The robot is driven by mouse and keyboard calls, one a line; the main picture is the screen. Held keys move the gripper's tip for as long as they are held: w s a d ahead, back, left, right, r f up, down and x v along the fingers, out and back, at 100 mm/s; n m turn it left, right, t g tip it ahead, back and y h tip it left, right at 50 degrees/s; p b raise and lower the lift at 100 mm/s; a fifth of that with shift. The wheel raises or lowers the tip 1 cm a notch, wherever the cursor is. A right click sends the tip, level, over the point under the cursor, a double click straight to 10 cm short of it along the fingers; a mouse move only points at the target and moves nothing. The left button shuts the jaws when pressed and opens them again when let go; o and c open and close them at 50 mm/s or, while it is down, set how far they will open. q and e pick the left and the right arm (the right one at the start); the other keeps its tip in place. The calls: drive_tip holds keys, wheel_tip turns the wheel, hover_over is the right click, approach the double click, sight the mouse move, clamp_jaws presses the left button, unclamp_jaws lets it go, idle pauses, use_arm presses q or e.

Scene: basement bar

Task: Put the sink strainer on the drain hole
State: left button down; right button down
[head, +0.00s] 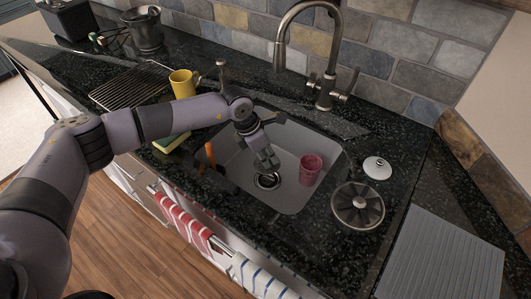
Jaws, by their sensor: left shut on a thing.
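My left gripper (267,165) reaches down into the grey sink (291,196) with its fingers shut. A small round metal piece, which looks like the sink strainer (267,181), is at the fingertips over the drain. It covers most of the drain hole, so the hole's edge is hard to make out. I cannot tell whether the strainer is touching the drain or is slightly above it. My right gripper is not in view.
A red cup (311,169) stands in the sink, right of the gripper. An orange-handled tool (210,154) is at the sink's left side. A tall faucet (325,92) rises behind. A white lidded item (377,168) and a round dark-bladed disc (357,206) lie on the right counter.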

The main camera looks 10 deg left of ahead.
use_arm(q)
drive_tip(key=shift+w+f+n, duration=0.4)
drive_tip(key=shift+f+n, duration=0.2)
drive_tip(key=shift+f+b, duration=2.05)
drive_tip(key=shift+f, duration=1.3)
drive_tip(key=shift+f+b, duration=0.5)
drive_tip(key=shift+b, duration=0.1)
drive_tip(key=c, duration=1.5)
unclamp_jaws()
drive_tip(key=shift+o, duration=0.2)
drive_tip(key=shift+a+r, duration=0.1)
drive_tip(key=shift+r, duration=0.1)
drive_tip(key=v, duration=1.1)
drive_tip(key=shift+s+r, duration=0.3)
drive_tip(key=shift+r, duration=0.05)
